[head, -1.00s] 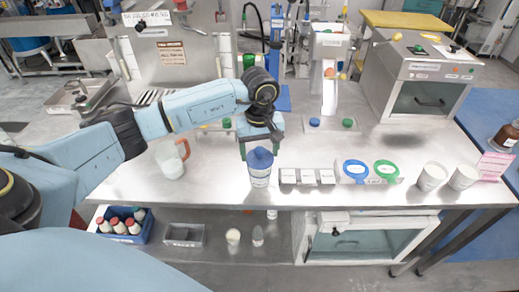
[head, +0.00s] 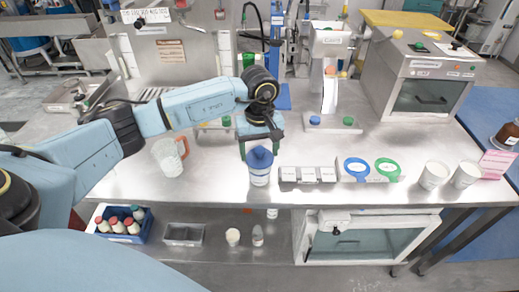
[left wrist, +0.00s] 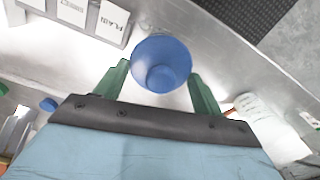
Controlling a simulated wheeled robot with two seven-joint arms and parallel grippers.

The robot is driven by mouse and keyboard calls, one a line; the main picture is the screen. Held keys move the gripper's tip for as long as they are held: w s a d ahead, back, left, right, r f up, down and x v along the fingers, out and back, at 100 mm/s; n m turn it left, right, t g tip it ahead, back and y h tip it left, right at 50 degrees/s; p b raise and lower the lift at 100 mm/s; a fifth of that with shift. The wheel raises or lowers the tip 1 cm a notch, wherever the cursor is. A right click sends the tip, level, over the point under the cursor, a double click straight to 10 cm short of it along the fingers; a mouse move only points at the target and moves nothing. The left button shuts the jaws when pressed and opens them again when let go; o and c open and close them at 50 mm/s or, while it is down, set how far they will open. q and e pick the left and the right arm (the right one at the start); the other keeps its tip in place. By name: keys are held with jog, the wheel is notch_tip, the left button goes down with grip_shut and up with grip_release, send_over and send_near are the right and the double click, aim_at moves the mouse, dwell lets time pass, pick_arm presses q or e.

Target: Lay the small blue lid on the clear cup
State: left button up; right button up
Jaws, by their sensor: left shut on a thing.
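The small blue lid (head: 259,157) is at the mouth of the clear cup (head: 260,178), near the table's front edge. I cannot tell whether it rests fully on the rim. My left gripper (head: 259,152) points down over the cup, its green fingers on either side of the lid, and is shut on it. In the left wrist view the lid (left wrist: 164,60) shows as a round blue disc with a raised middle between the fingertips (left wrist: 155,76). It hides most of the cup there. My right gripper is not in view.
A clear jug with a reddish handle (head: 170,156) stands to the left. White labelled boxes (head: 308,175), a blue ring (head: 357,168), a green ring (head: 388,169) and two white cups (head: 433,176) stand to the right. The grinder (head: 330,75) is behind. The table's front left is clear.

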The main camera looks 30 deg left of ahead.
pick_arm(q)
jog(key=o, duration=1)
jog(key=shift+o, duration=0.8)
jog(key=shift+r+p, duration=1.7)
jog(key=shift+r, duration=1.35)
